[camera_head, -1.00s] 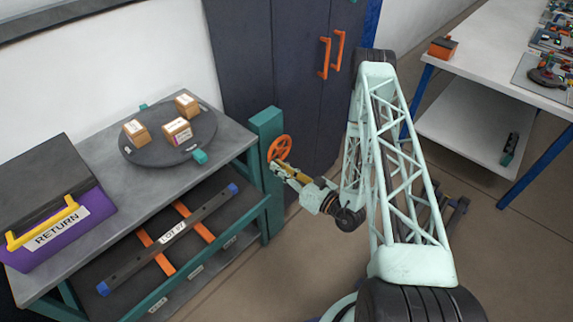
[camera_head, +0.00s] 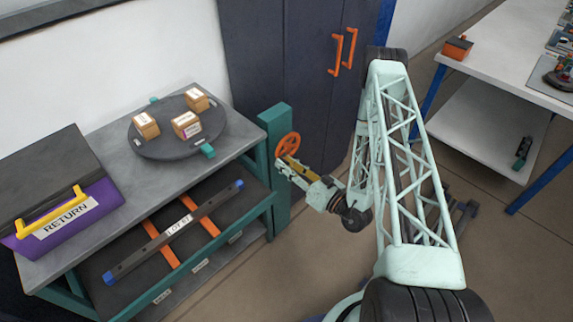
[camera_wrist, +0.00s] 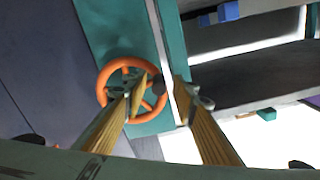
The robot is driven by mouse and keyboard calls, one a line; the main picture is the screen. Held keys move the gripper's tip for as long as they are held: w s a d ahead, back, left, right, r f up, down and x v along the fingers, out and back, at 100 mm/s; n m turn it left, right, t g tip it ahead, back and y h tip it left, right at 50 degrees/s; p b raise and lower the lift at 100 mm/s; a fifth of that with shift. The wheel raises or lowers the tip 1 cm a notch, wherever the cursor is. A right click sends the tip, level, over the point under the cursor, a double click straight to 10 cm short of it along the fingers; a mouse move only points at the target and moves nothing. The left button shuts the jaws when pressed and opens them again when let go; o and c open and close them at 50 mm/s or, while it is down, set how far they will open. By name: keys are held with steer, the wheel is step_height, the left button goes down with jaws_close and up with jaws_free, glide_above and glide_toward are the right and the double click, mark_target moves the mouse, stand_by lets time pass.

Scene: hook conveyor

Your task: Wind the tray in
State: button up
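An orange handwheel (camera_head: 288,145) sits on a teal post (camera_head: 277,120) at the bench's right end. The wheel also shows in the wrist view (camera_wrist: 104,80), with a dark knob near its right rim. My gripper (camera_head: 283,162) is at the wheel. In the wrist view my gripper (camera_wrist: 160,82) is open, its yellow fingers apart; the left finger overlaps the wheel and the knob shows between them. Contact cannot be told. A dark lower tray (camera_head: 232,205) in the bench frame carries a dark bar (camera_head: 146,254) with blue ends and orange strips beneath. Which part the wheel drives is not visible.
A round dark turntable (camera_head: 165,146) with three small boxes stands on the grey bench top (camera_head: 75,250). A purple RETURN box (camera_head: 45,244) with a yellow handle is at left. A dark cabinet (camera_head: 260,60) stands behind the post. A white table (camera_head: 495,60) is at right.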

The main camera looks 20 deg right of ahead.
steer(key=shift+s, duration=0.1)
steer(key=v, duration=1.1)
steer(key=shift+s+d, duration=0.15)
steer(key=shift+s, duration=0.2)
stand_by(0.6)
steer(key=shift+c, duration=1.4)
